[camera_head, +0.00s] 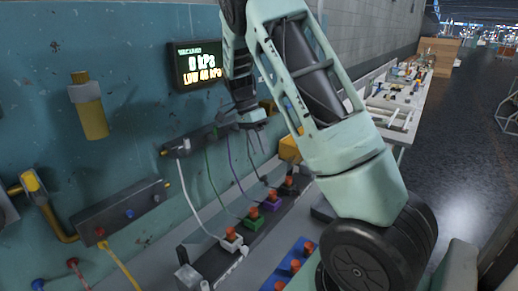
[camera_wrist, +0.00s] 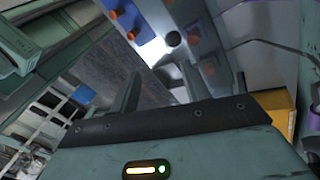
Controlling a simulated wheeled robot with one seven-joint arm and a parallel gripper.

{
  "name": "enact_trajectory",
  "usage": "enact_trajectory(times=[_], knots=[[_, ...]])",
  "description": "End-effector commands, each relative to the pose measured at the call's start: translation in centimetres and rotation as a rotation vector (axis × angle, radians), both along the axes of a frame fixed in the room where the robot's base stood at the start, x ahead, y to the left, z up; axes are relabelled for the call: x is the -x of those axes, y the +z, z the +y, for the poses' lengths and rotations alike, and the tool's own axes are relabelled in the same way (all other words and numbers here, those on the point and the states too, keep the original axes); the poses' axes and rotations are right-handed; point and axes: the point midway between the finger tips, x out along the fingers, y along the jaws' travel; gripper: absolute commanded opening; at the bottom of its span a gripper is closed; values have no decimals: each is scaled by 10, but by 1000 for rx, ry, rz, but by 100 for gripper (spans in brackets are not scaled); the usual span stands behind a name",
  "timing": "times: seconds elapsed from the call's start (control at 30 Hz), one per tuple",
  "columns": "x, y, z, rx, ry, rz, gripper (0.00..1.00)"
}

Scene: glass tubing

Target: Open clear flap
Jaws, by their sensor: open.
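I cannot make out a clear flap for certain in either view. My gripper (camera_head: 250,118) hangs fingers-down in front of the teal wall panel, near the right end of a dark bar (camera_head: 190,143) with coloured lines. It is partly hidden among the arm links and thin lines. In the wrist view my gripper (camera_wrist: 158,72) shows two dark fingers standing apart with nothing seen held between them. Beyond them lie a bright gap and a blue block (camera_wrist: 150,15) with orange knobs.
A pressure display (camera_head: 195,65) hangs on the wall beside my arm. Below stand orange-topped fittings on a rail, including a green one (camera_head: 252,219), with lines running up to the bar. A yellow block (camera_head: 290,148) is close to my arm. A long cluttered bench (camera_head: 405,98) extends behind.

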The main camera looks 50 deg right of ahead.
Motion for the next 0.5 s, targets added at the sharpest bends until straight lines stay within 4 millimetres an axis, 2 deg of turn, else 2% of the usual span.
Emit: enact_trajectory(times=[0.03, 0.17, 0.2, 0.5], knots=[[0, 0, 0, 0, 0, 0, 41], [5, -4, -4, -11, -5, -5, 5], [9, -8, -7, -22, -6, -11, 0], [58, -50, -27, -149, 3, -144, 0]])
